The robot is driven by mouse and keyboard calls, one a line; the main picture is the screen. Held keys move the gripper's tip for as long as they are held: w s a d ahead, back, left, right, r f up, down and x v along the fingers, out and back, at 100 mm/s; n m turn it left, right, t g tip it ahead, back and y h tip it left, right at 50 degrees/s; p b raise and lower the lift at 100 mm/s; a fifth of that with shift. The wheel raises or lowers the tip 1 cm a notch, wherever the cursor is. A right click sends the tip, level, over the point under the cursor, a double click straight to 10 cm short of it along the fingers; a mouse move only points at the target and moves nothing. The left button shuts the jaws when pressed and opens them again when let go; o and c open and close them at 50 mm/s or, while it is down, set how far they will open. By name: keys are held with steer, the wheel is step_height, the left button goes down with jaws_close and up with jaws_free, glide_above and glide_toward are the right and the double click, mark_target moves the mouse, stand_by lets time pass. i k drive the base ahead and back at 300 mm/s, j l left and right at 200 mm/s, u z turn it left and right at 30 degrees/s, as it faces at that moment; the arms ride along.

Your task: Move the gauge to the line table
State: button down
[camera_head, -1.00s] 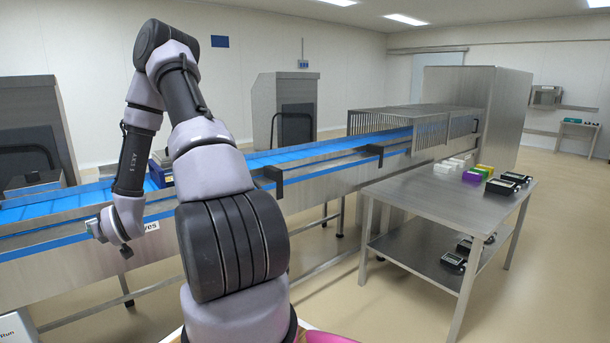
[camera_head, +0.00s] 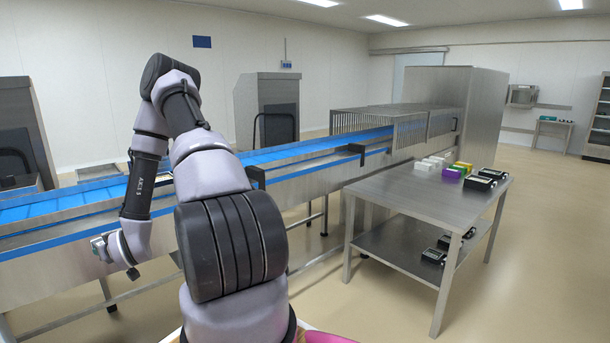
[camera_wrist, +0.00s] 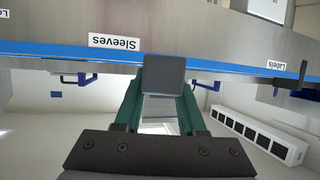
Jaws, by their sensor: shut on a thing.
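My gripper (camera_wrist: 163,100) is shut on a dark grey, square-faced block, likely the gauge (camera_wrist: 164,72), held between the green fingertips in the wrist view. The block's face is plain from this side, so any dial or display is hidden. In the head view, the wrist end of my arm is low at the left, in front of the conveyor, and the held block cannot be made out clearly. A steel table (camera_head: 385,200), likely the line table, stands to the right, well apart from my gripper.
White boxes (camera_head: 425,166), a purple box (camera_head: 453,173) and black devices (camera_head: 482,180) occupy the table's far end; its near end is bare. More devices lie on its lower shelf (camera_head: 400,246). The blue-belted conveyor (camera_head: 290,152) runs behind. Floor before the table is clear.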

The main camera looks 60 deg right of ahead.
mark_target(398, 191)
steer(key=l+z, duration=0.15)
steer(key=z, duration=0.25)
steer(key=i+l+z, duration=0.1)
steer(key=z, duration=0.3)
steer(key=i+l+z, duration=0.1)
steer(key=z, duration=0.3)
steer(key=i+l+z, duration=0.1)
steer(key=z, duration=0.3)
steer(key=i+l+z, duration=0.2)
steer(key=i+z, duration=0.15)
steer(key=i, duration=0.65)
steer(key=i+z, duration=0.35)
steer(key=i, duration=0.6)
